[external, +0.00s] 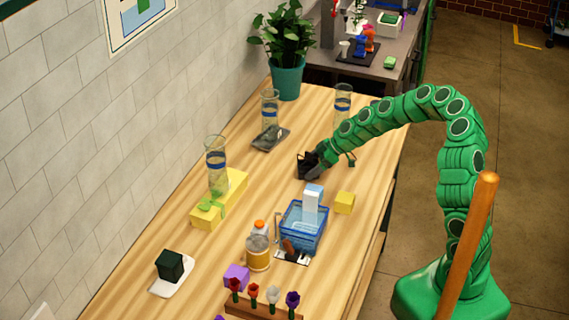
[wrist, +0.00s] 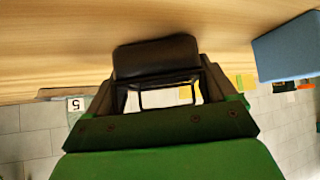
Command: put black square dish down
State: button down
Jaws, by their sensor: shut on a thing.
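My gripper (external: 318,160) is shut on the black square dish (external: 304,160), over the right half of the wooden table in the external view. In the wrist view the dish (wrist: 157,55) shows as a dark block between the finger ends of my gripper (wrist: 157,88). The dish looks tilted in the external view, and the fingers hide part of it. I cannot tell whether it touches the table (external: 255,190).
A grey tray (external: 263,142) with a glass vase (external: 270,105) lies behind and left of my gripper.

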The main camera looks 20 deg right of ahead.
jog(key=shift+f, duration=0.1)
grip_release()
